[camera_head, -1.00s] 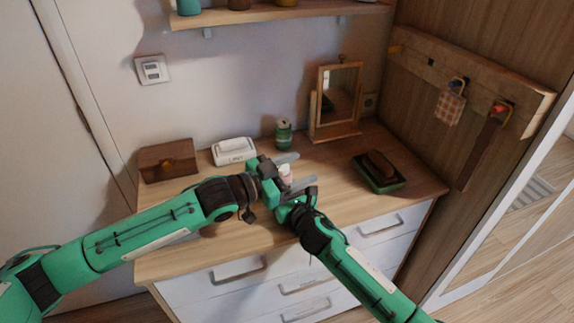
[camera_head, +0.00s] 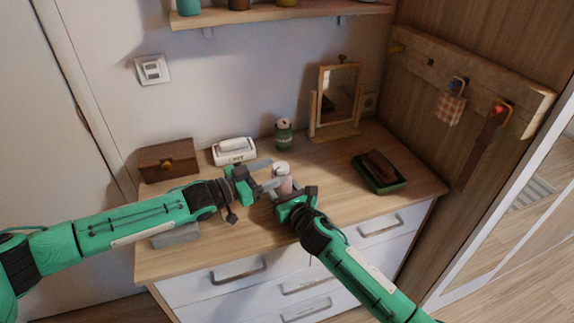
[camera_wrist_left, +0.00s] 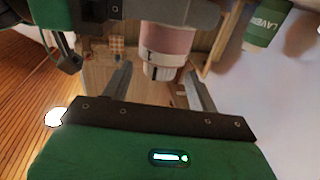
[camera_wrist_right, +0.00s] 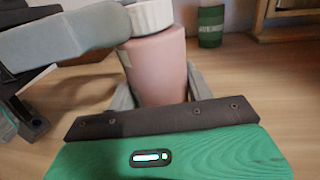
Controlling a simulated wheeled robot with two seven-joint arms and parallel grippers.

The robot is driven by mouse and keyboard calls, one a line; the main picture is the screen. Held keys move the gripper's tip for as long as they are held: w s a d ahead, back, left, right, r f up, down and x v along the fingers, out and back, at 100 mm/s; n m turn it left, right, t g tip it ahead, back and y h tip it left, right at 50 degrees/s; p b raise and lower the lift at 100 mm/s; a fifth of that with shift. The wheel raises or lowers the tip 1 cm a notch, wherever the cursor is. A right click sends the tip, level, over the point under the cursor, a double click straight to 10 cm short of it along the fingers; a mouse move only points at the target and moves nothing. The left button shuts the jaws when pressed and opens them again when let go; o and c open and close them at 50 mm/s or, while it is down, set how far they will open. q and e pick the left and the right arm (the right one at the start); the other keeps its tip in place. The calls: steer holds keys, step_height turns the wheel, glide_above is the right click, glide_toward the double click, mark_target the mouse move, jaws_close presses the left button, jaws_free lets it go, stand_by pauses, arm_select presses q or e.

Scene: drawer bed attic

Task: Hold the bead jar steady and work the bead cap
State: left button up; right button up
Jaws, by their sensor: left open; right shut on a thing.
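The bead jar (camera_head: 285,185) is a pink jar standing upright on the dresser top, with its white bead cap (camera_head: 281,169) on top. My right gripper (camera_wrist_right: 160,92) is shut on the pink body from the front, low down. My left gripper (camera_head: 266,176) is open, to the left of the jar at cap height, its fingers pointing at the cap. In the left wrist view the cap (camera_wrist_left: 163,66) shows between and just beyond the two fingertips. In the right wrist view a left finger is close beside the cap (camera_wrist_right: 152,17); I cannot tell whether it touches.
A green tray (camera_head: 379,184) with a brown thing is on the right. A grey block (camera_head: 175,236) lies below my left arm.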

mark_target(288, 165)
arm_select(q)
steer(key=shift+x, duration=2.65)
steer(key=shift+d, duration=0.1)
steer(key=c, duration=1)
